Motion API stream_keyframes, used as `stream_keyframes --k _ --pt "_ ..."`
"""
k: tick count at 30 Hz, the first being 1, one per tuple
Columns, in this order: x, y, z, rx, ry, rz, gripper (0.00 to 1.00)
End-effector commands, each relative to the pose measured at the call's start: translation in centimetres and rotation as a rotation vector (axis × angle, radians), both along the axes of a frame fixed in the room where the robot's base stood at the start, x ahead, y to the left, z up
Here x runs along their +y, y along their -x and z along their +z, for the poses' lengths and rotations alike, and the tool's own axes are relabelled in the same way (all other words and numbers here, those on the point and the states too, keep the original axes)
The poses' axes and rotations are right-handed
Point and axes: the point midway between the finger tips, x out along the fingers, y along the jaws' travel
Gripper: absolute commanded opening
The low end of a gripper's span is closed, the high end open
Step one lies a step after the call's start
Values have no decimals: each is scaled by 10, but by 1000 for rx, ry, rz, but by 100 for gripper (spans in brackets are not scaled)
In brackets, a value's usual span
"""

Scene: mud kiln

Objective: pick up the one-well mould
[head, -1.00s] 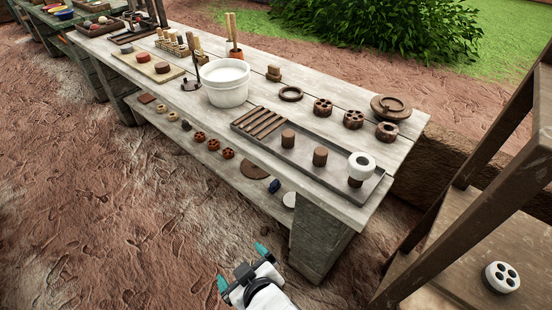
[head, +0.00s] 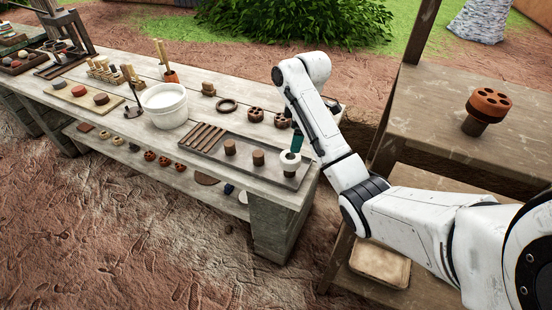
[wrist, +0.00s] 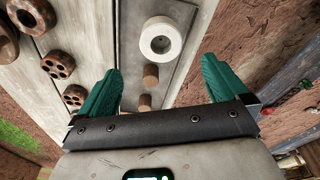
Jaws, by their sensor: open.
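The one-well mould is a white round block (head: 290,160) with a single round hole in its top. It sits on a brown peg at the right end of the grey tray (head: 192,147). In the wrist view the mould (wrist: 161,38) lies beyond the fingertips, roughly centred between them. My gripper (wrist: 160,66) is open and empty, its two teal fingers apart on either side. In the head view a teal finger of my gripper (head: 297,143) shows just above the mould, partly hidden by my arm. Whether it touches cannot be told.
Two bare brown pegs (head: 258,158) stand left of the mould on the tray. Brown many-holed moulds (head: 255,115) and a dark ring (head: 227,105) lie behind it. A white bucket (head: 164,106) stands left. A wooden shelf (head: 440,135) at right bears an orange many-holed mould (head: 489,103).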

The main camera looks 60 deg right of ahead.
Motion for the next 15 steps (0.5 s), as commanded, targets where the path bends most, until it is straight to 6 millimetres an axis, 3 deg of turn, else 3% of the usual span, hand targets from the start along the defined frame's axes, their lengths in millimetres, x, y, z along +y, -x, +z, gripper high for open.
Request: stream_keyframes --k 5,15 --pt "-2 2 -11 4 -5 3 100" --pt "1 -3 -51 2 -3 2 100"
